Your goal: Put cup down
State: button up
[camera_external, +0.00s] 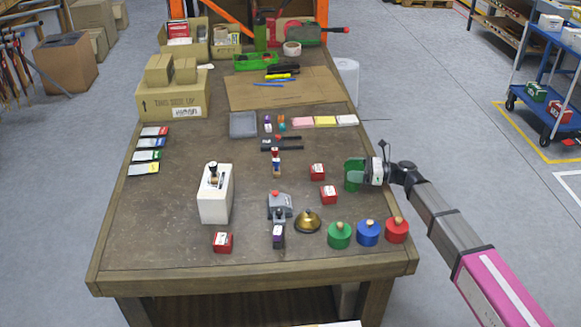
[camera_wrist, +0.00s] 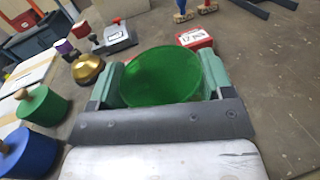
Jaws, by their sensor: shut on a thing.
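My gripper (camera_external: 357,172) is at the right edge of the table (camera_external: 290,258). In the wrist view its two green fingers (camera_wrist: 160,75) are shut on a green cup (camera_wrist: 158,88), one on each side. The cup shows as a round green shape, its lower part hidden by my gripper. In the external view the cup and the green fingers are hard to tell apart. I cannot tell whether the cup touches the table.
Red boxes (camera_external: 329,194) stand left of my gripper. A brass bell (camera_external: 307,222) and green (camera_external: 339,236), blue (camera_external: 368,233) and red (camera_external: 397,230) knobbed weights stand along the front. A white container (camera_external: 214,195) is farther left. Bare tabletop lies around them.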

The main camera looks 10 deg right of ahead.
jog(key=o, duration=0.9)
jog(key=shift+f, duration=0.1)
jog(key=shift+r, duration=0.2)
jog(key=v, duration=1.2)
